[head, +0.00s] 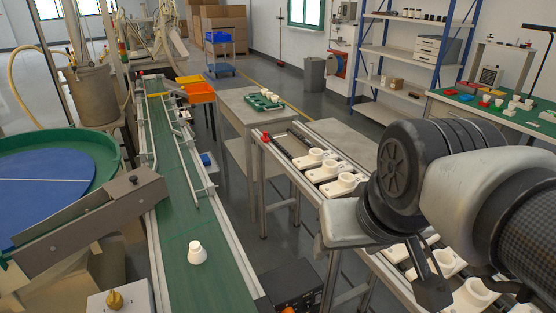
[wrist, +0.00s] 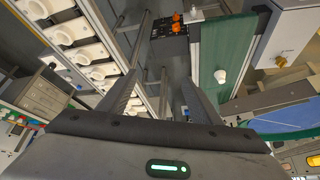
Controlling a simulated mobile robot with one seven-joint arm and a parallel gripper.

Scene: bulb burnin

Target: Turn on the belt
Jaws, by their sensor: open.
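The green conveyor belt (head: 185,190) runs away from me on the left of the head view; it also shows in the wrist view (wrist: 213,45). A white bulb-like piece (head: 197,252) stands upright on it, and also shows in the wrist view (wrist: 220,76). A pale control box (head: 122,301) with a brass-coloured knob (head: 114,298) is beside the belt; in the wrist view the knob (wrist: 281,61) is at upper right. A black box (head: 292,284) with orange switches (wrist: 176,22) is on the belt's other side. My gripper (wrist: 162,85) is open and empty, apart from these.
A rail line of white socket holders (head: 335,172) runs below my arm on the right. A metal side chute (head: 90,222) reaches the belt from the blue-topped round feeder (head: 50,185). A grey table (head: 240,103) with a green tray stands behind.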

